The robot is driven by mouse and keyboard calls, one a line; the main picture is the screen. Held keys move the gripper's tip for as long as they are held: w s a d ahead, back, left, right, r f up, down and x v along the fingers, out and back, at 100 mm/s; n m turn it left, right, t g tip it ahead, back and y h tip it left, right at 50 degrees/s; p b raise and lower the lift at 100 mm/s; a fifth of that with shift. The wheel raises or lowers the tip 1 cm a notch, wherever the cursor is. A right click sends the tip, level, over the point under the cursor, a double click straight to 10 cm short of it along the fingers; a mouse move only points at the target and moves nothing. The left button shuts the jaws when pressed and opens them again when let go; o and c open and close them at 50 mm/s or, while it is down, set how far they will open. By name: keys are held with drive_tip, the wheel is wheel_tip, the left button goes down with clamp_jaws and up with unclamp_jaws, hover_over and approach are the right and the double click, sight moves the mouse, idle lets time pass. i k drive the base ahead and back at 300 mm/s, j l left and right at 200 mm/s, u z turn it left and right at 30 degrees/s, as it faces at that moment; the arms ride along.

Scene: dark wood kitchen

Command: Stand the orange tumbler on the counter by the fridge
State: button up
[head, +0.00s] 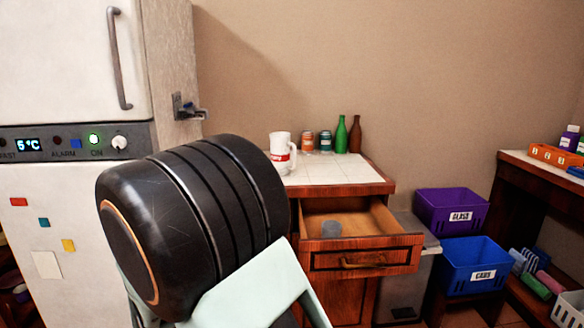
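The fridge (75,240) stands at the left, white, with a control strip reading 5°C. Right of it is the counter (335,175), with a white tiled top and a wood edge. I cannot make out an orange tumbler in this view. My own arm's large black joint and pale green link fill the middle foreground and hide part of the fridge and the counter's left side. My gripper is not in view, so I cannot see whether it holds anything.
The drawer (365,254) below is open, with a grey cylinder (331,229) inside. The counter's front right is clear. Purple (440,210) and blue bins (462,265) stand right.

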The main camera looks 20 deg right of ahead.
sight(348, 176)
drive_tip(key=k+z, duration=0.15)
drive_tip(key=z, duration=1.8)
drive_tip(key=i+j+z, duration=0.1)
drive_tip(key=i, duration=0.25)
drive_tip(key=i+j+z, duration=0.1)
drive_tip(key=i+j, duration=0.2)
